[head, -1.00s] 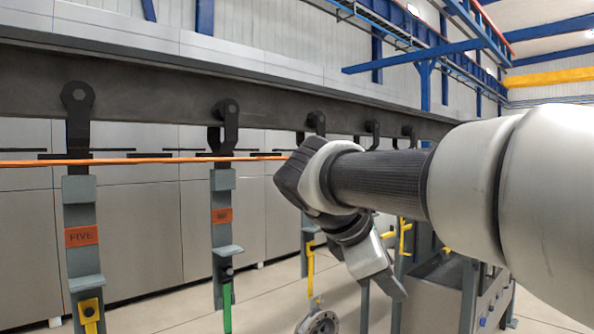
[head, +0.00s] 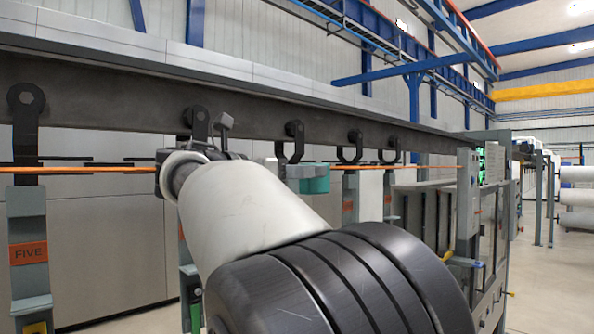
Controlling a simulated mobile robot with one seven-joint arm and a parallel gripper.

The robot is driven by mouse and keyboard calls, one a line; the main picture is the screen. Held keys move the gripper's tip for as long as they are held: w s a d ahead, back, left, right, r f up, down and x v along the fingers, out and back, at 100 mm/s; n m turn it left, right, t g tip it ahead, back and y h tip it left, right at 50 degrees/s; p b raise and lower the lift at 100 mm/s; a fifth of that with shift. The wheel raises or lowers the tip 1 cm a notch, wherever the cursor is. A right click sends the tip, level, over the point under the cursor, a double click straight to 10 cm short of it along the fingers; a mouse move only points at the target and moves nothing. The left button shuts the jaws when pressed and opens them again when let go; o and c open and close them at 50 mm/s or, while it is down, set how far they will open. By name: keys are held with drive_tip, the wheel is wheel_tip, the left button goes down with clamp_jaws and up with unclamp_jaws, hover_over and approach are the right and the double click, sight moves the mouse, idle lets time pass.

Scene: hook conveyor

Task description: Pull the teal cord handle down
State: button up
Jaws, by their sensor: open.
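A teal block (head: 314,179) shows in the head view just right of the middle, at the level of the orange cord (head: 95,170). It looks like the handle, though how it joins the cord is not clear. A pale grey piece adjoins its left side. My gripper (head: 224,122) is left of the teal block, mostly hidden behind my own wrist and forearm. Only a small grey part of it shows above the wrist, in front of the dark rail. It is open and apart from the teal block; no object shows in it.
A dark overhead rail (head: 90,90) carries several black hooks. A grey hanger with an orange FIVE label (head: 28,252) hangs at left, and others hang along the line. A grey control post (head: 467,195) stands at right.

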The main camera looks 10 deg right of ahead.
drive_tip(key=x, duration=0.8)
drive_tip(key=shift+p, duration=0.45)
drive_tip(key=shift+c, duration=0.5)
